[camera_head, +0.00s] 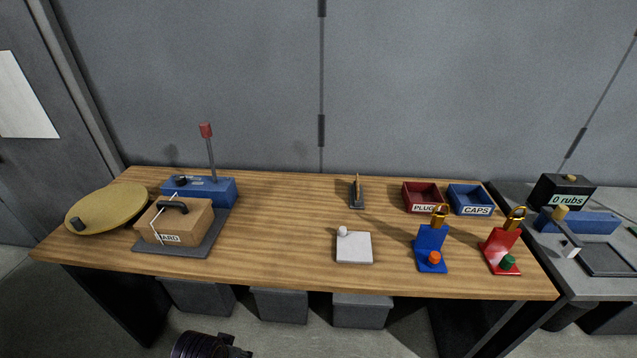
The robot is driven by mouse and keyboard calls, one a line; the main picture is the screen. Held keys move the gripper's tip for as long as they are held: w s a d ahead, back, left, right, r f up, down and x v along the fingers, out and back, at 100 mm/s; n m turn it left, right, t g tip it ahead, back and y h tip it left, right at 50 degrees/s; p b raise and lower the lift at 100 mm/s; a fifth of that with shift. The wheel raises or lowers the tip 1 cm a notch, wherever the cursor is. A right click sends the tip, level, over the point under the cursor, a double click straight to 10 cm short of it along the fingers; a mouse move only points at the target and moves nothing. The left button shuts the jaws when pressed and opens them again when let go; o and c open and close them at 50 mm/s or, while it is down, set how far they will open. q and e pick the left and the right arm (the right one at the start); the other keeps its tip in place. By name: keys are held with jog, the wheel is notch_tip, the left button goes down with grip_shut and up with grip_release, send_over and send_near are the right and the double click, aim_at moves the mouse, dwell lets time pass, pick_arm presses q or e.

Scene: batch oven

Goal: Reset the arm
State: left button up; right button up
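No gripper fingers show in the head view. Only a dark, ribbed piece of my own arm shows at the bottom edge, left of the middle, well below the table's front edge. I see nothing held. The wooden table (290,238) stands in front of me with its objects resting on it.
A tan box (200,219), blue unit (225,192) and round yellow disc (115,203) stand left. A white block (354,250), blue stand (431,243), red stand (497,247), PLUGS bin (407,198) and CAPS bin (484,196) stand right. The table's middle is clear.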

pick_arm(q)
jog(key=s+f+g, duration=0.1)
jog(key=s+f, duration=0.2)
jog(key=f, duration=1.1)
jog(key=s+f, duration=0.2)
jog(key=f, duration=1.2)
jog(key=s+a+f, duration=0.2)
jog(key=s+f, duration=0.7)
jog(key=s, duration=0.1)
jog(key=s+a+f+g+b, duration=0.1)
jog(key=s+a+f, duration=0.1)
jog(key=s+f, duration=0.7)
jog(key=shift+s+a, duration=0.2)
jog(key=shift+s, duration=1.05)
